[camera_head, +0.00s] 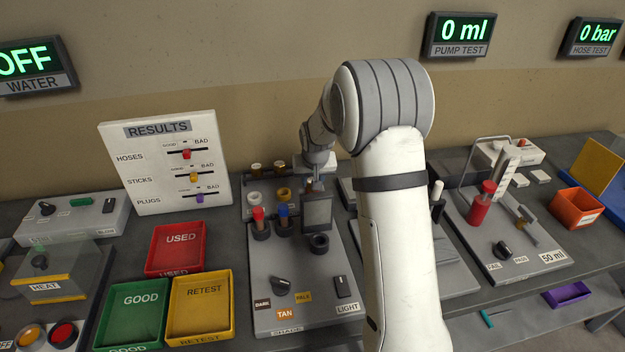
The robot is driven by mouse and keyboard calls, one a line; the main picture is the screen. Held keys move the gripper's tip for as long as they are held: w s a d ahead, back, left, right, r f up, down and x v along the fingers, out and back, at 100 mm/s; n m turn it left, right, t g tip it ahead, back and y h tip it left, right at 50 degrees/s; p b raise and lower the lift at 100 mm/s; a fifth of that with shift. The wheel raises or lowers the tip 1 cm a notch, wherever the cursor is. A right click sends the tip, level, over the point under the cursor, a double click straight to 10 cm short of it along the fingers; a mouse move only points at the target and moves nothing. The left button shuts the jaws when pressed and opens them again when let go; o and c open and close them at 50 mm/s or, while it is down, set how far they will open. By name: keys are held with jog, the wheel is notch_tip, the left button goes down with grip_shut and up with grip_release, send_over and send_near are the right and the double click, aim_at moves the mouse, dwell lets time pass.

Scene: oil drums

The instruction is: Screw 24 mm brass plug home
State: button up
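My arm reaches over the bench, and my gripper (316,184) points down above the back of the grey shade panel (262,306). It is small and partly hidden by my wrist, so I cannot tell whether its fingers are open or hold anything. Two small brass-coloured pieces stand at the back of the panel, a left one (256,168) and a right one (280,166). I cannot tell whether either is the 24 mm plug. A brass-coloured ring (284,195) and a pale ring (253,197) lie in front of them. No threaded hole can be made out.
Red-capped (259,217) and blue-capped (283,214) tubes stand in dark holders close to my gripper, beside a grey upright block (318,211). Red (176,248), green (134,308) and yellow (201,305) trays lie to the left. My arm hides the bench middle.

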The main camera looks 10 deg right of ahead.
jog(key=m+b, duration=0.2)
jog(key=b, duration=0.1)
jog(key=shift+a+f+h, duration=0.15)
jog(key=shift+f+h, duration=0.15)
jog(key=shift+h, duration=0.1)
jog(key=shift+m+h+b, duration=0.4)
jog(key=shift+m+b, duration=0.7)
jog(key=shift+b, duration=0.1)
jog(key=shift+r+m+b, duration=0.3)
jog(key=shift+m, duration=0.4)
jog(key=shift+w+a+f+m+g+h+b, duration=0.15)
jog(key=shift+m+g+h+b, duration=0.1)
jog(key=shift+m+b, duration=0.25)
jog(key=shift+d+f+m+g+h+b, duration=0.15)
jog(key=shift+m+h+b, duration=0.15)
jog(key=shift+b, duration=0.25)
jog(key=m, duration=0.1)
jog(key=m+g, duration=0.1)
jog(key=m, duration=0.1)
jog(key=m+h+b, duration=0.1)
jog(key=shift+a+r+m+g, duration=0.15)
jog(key=shift+r+m+g, duration=0.15)
